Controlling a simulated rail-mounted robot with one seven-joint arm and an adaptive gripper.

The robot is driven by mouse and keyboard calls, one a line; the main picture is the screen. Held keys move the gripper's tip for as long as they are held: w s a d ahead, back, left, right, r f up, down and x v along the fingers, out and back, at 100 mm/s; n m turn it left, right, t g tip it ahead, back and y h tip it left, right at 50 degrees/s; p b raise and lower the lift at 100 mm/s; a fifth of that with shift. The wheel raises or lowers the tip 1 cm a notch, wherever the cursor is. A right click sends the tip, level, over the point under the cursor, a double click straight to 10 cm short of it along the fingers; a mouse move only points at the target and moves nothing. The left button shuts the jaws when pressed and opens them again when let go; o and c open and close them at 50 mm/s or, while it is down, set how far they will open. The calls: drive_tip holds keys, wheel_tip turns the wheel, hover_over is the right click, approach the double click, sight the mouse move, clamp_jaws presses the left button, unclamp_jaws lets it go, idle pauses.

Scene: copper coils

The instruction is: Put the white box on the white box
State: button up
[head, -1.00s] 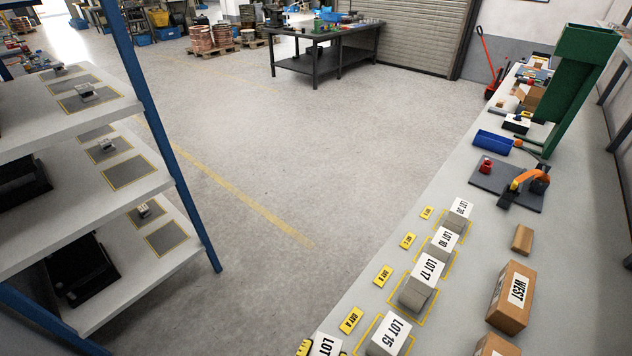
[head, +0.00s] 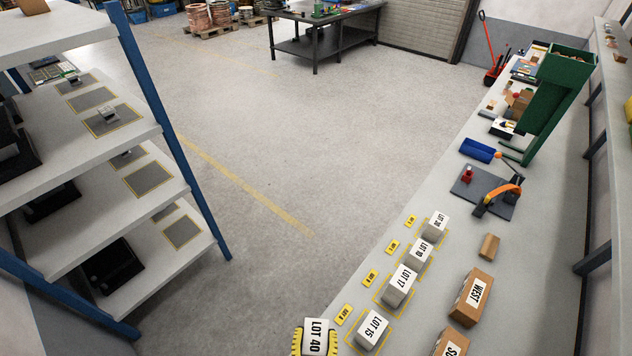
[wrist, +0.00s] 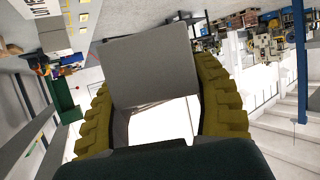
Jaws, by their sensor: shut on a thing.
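My gripper (head: 315,342) shows at the bottom of the head view, with yellow ribbed fingers shut on a white box labelled LOT 40 (head: 318,334). In the wrist view the held box (wrist: 150,65) sits between both fingers, its near face grey in shadow. Several white boxes stand in a row on the grey bench to the right: LOT 15 (head: 371,328), LOT 17 (head: 402,281), LOT 10 (head: 422,252) and one at the far end (head: 437,224). The held box is left of LOT 15 and apart from it.
Yellow bay tags (head: 370,278) lie beside the boxes. Brown cartons, one marked WEST (head: 473,296), stand on the bench's right. A blue-posted shelf rack (head: 150,110) stands at left. Open floor (head: 270,150) lies between rack and bench.

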sight(316, 341)
drive_tip(key=shift+n+y, duration=0.4)
drive_tip(key=shift+y, duration=0.2)
drive_tip(key=r+p, duration=0.5)
drive_tip(key=s+r+p, duration=0.1)
drive_tip(key=r+p, duration=0.1)
drive_tip(key=r, duration=0.1)
drive_tip(key=shift+f, duration=0.1)
